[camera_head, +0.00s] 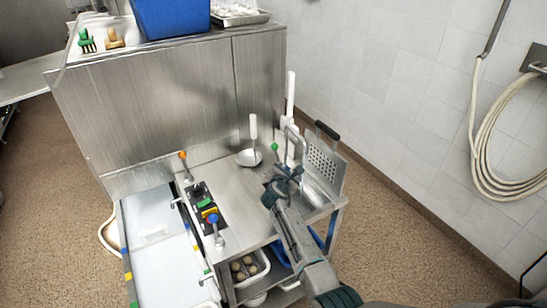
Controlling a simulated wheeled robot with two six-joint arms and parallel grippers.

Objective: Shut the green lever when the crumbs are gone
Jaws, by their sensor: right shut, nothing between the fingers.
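A lever with a green ball knob (274,147) stands at the back right of the steel worktop (238,184). My right gripper (284,170) is shut and empty, just in front of and below the green knob in the picture. I cannot tell whether it touches the lever, whose lower part is largely hidden behind the gripper. I can make out no crumbs. My left gripper is not in view.
A white container (245,268) sits below the worktop.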

